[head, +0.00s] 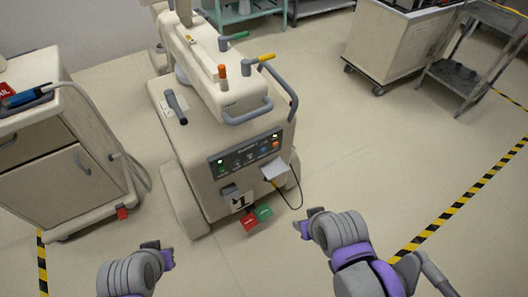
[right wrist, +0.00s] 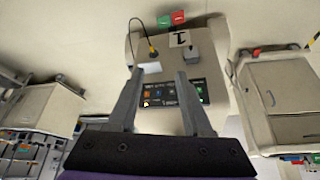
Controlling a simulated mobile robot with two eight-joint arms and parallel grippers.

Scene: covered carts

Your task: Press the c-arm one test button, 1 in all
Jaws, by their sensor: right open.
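The c-arm one (head: 225,175) is a cream wheeled machine with a white label marked 1 (head: 240,201) low on its front. Its dark control panel (head: 243,155) bears several small coloured buttons or lights, including green at the left and orange at the right. I cannot read which is the test button. In the right wrist view the machine is upside down and the panel (right wrist: 188,93) lies beyond my fingers. My right gripper (right wrist: 158,73) is open and empty, apart from the panel. In the head view my right gripper (head: 308,222) is right of the machine; my left gripper (head: 160,256) is at the lower left, its fingers unclear.
A cream drawer cart (head: 95,160) stands close at the left with a hose. Red and green pedals (head: 256,216) lie at the machine's foot. A cabinet (head: 385,45) and grey step cart (head: 460,75) stand at the back right. Floor between is clear.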

